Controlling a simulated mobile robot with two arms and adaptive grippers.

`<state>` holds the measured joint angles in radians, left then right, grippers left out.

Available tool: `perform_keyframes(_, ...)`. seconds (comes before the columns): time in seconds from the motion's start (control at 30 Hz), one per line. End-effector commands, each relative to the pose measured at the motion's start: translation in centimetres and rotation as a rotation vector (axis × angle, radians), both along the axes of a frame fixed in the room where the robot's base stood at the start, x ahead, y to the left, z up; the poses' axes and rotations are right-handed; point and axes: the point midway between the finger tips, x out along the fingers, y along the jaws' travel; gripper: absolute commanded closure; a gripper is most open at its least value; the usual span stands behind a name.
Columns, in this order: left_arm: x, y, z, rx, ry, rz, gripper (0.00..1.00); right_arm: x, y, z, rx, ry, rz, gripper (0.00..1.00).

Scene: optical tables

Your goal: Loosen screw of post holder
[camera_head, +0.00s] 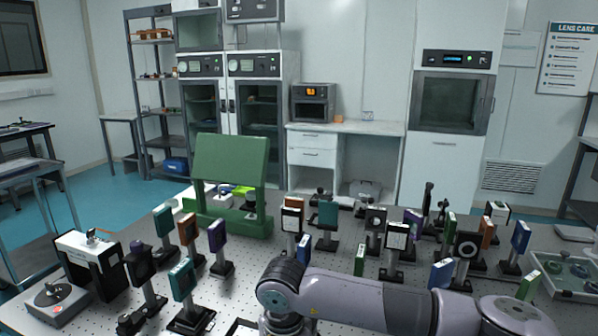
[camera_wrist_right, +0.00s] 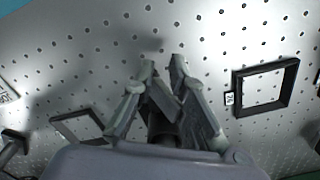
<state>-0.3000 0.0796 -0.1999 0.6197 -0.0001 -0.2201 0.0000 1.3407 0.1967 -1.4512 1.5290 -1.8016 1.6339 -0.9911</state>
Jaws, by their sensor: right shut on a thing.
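My right gripper (camera_wrist_right: 163,62) is in the right wrist view, its two grey fingers reaching out over the perforated table top. Its fingers close on a small dark part (camera_wrist_right: 162,124) that shows between them. The fingers hide most of it, so I cannot tell whether it is a screw or the body of a post holder. In the head view my right arm crosses the lower right, with its gripper out of sight. Several post-mounted optics stand there on dark bases, including a teal one (camera_head: 183,280) at front left and a dark one (camera_head: 139,265). My left gripper is not in view.
The perforated optical table (camera_head: 235,290) is crowded with mounts. A green stand (camera_head: 230,160) is at the back, and a tray (camera_head: 565,283) at the right. In the wrist view, a square black frame (camera_wrist_right: 289,86) lies right of the fingers and another dark frame (camera_wrist_right: 63,120) left.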

Motion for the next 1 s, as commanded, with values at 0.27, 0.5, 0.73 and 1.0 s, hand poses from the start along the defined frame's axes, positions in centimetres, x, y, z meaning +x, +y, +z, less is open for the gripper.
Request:
perform_keyframes(0.27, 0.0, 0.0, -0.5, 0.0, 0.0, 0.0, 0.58, -0.3, 0.6, 0.3, 0.002, 0.003, 0.002, 1.0)
perform_keyframes(0.5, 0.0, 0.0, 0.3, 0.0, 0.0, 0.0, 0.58, -0.3, 0.6, 2.9, 0.001, 0.0, 0.001, 1.0)
perform_keyframes(0.73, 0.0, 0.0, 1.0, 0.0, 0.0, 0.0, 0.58, -0.3, 0.6, 5.6, 0.001, 0.0, 0.001, 1.0)
perform_keyframes(1.0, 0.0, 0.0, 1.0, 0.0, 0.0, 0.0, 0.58, -0.3, 0.6, 6.0, 0.002, 0.003, 0.001, 1.0)
